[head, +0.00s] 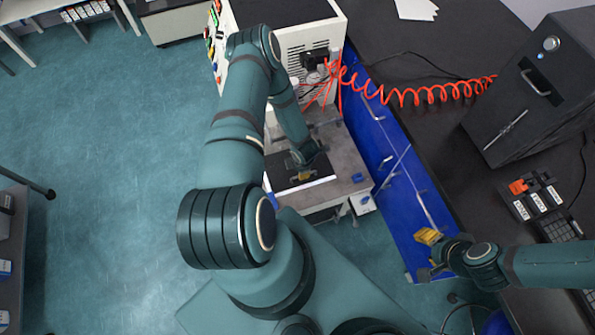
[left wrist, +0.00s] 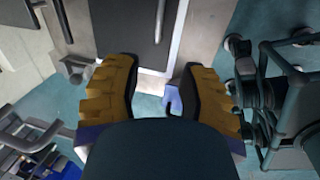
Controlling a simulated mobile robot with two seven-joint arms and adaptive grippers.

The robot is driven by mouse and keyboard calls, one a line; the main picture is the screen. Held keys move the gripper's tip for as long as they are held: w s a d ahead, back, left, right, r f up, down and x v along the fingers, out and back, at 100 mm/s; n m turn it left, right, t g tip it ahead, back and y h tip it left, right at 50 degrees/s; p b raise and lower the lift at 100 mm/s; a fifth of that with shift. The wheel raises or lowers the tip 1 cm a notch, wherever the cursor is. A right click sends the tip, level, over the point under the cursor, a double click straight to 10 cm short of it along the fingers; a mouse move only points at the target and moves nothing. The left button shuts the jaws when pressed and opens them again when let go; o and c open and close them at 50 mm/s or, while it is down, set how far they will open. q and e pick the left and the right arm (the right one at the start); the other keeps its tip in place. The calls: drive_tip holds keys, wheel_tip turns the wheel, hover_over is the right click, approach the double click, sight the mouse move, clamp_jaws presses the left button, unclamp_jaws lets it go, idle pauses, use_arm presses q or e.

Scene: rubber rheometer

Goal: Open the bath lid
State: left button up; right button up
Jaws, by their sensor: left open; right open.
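The bath lid, a flat black panel (head: 284,177) with a pale front edge, lies level on a grey bench unit. In the left wrist view the black panel (left wrist: 124,32) shows at the top with a slim silver handle (left wrist: 160,20). My left gripper (head: 303,176) is over the panel, partly hidden by its own arm. In the left wrist view its yellow-padded fingers (left wrist: 160,78) are wide apart, with the handle ahead of the gap and nothing held. My right gripper (head: 428,254) is open and empty beside the blue panel, away from the lid.
A blue panel (head: 385,150) runs along the bench's right side. A red coiled hose (head: 430,94) crosses above it from the white machine (head: 305,35) to the black box (head: 535,90). The dark table (head: 400,45) fills the right; the floor (head: 110,150) at left is clear.

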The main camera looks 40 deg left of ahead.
sight(297, 177)
use_arm(q)
drive_tip(key=a+f, duration=0.1)
drive_tip(key=f, duration=0.3)
drive_tip(key=f+b, duration=0.1)
drive_tip(key=f, duration=0.4)
drive_tip(key=w+a+f+b, duration=0.1)
drive_tip(key=f, duration=0.3)
drive_tip(key=shift+w+a+f, duration=0.1)
drive_tip(key=shift+a+f, duration=0.15)
drive_tip(key=shift+a, duration=0.1)
clamp_jaws()
